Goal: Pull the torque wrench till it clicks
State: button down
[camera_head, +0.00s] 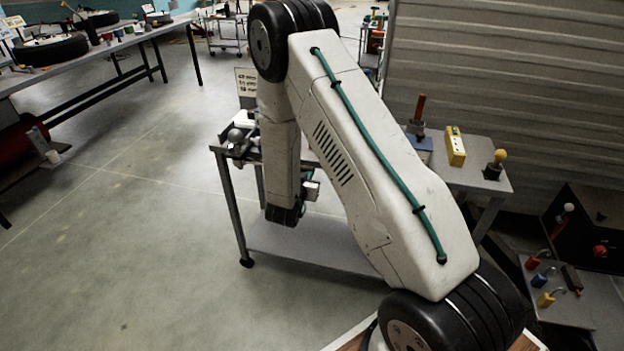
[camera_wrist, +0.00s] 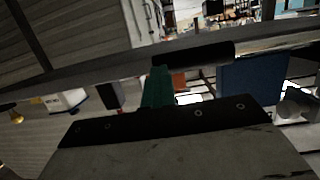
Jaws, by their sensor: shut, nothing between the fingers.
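In the wrist view a dark cylindrical grip (camera_wrist: 205,56) lies across the upper middle, along a long grey edge. It looks like the handle of the torque wrench, but the picture is too dark to be sure. No wrench can be made out there.
A grey ball-shaped fitting (camera_head: 236,136) stands at the table's left end. On its right part are a yellow box (camera_head: 455,147) and a yellow-knobbed piece (camera_head: 495,163). A long workbench (camera_head: 110,50) runs along the upper left.

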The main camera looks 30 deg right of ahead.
jog(key=shift+w+d+r, duration=0.15)
jog(key=shift+d, duration=0.1)
jog(key=v, duration=1.4)
jog(key=shift+s, duration=0.45)
jog(key=shift+f, duration=0.2)
